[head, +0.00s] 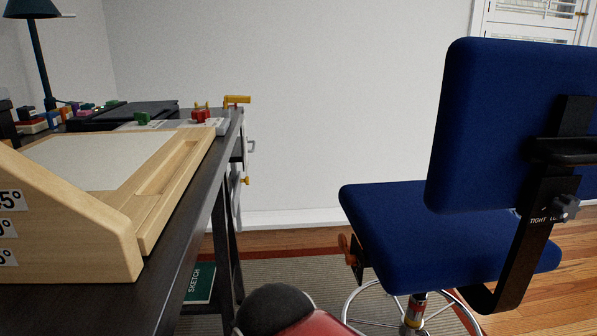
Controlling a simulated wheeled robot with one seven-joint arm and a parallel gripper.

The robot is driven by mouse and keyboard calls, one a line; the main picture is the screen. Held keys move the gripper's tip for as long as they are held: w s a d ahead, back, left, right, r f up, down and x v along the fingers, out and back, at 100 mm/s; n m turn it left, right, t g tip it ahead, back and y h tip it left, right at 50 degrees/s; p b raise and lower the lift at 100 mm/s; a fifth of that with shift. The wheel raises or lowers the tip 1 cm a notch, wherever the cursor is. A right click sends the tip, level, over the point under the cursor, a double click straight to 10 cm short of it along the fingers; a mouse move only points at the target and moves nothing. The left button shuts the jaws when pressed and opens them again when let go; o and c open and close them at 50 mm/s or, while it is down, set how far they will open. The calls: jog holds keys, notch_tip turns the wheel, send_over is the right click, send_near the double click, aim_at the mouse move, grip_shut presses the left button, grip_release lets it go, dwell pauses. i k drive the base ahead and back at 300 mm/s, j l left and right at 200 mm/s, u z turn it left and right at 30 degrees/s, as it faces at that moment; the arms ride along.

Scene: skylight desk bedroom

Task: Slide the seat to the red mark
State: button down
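The blue office chair's seat (420,222) stands to the right of the desk, with its blue backrest (500,115) nearer to me on the right. A black bracket (528,240) joins seat and backrest and carries a grey knob (564,207) beside the word "TIGHT". An orange-red lever (345,246) sits under the seat's left side. The metal post (416,310) under the seat shows small red and yellow bands; I cannot tell whether the red one is the mark. My gripper is not visible; a rounded dark and red part of my arm shows at the bottom edge.
The black desk (205,215) fills the left, bearing a wooden drawing board (120,215), a lamp (40,60) and several coloured blocks. A yellow-handled clamp (238,100) is at its far corner. A green sketchbook (200,283) lies below. Rug floor shows between desk and chair.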

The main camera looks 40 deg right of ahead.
aim_at(410, 249)
jog(key=k+l+z, duration=0.25)
jog(key=k+l, duration=0.15)
jog(key=l, duration=0.2)
jog(key=z, duration=1.8)
